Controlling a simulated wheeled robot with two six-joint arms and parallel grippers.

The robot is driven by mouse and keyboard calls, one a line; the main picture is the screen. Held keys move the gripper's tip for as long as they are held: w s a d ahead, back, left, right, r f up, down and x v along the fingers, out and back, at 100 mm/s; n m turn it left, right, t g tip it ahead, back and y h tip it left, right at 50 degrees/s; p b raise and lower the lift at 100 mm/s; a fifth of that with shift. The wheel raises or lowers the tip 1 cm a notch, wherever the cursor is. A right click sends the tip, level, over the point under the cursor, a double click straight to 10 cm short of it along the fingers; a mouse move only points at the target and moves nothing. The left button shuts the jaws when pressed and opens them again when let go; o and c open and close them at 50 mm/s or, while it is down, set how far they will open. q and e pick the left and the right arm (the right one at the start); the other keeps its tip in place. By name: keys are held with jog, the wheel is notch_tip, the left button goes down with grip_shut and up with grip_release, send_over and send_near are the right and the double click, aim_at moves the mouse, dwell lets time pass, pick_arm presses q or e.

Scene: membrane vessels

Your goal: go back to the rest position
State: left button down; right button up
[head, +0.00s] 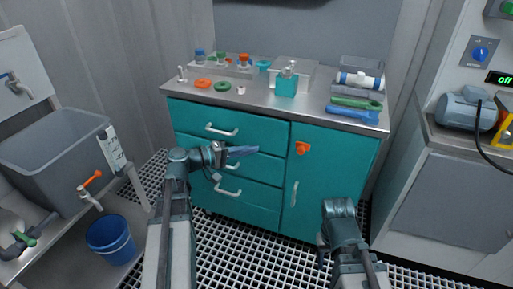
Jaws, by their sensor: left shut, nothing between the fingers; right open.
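My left gripper (238,154) is shut and empty. It points right, in front of the teal drawers of the cabinet (262,200), below the worktop. My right gripper (321,252) is low in front of the cabinet, at the lower right of the head view. It is open, and its fingers are small and partly hidden by my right arm.
A grey tank (60,150) and blue bucket (110,238) stand left. A pump (462,110) sits right. Grated floor lies between.

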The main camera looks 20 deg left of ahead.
dwell(0.4)
pick_arm(q)
jog(key=s+d+f+m+g+y, duration=0.2)
jog(key=s+d+f+m+g, duration=0.15)
jog(key=d+f, duration=0.35)
jog(key=s+d+f+m+g+y, duration=0.15)
jog(key=s+d+f+g, duration=0.3)
jog(key=d, duration=0.45)
jog(key=s+d+f+m+g+y, duration=0.35)
jog(key=s+f+m+y, duration=0.3)
jog(key=s+y, duration=0.4)
notch_tip(320, 180, up, 29)
jog(key=a+h+p, duration=0.1)
jog(key=p, duration=2.9)
jog(key=shift+r, duration=0.15)
jog(key=c, duration=1.5)
grip_release()
jog(key=shift+n, duration=0.25)
jog(key=shift+c, duration=0.2)
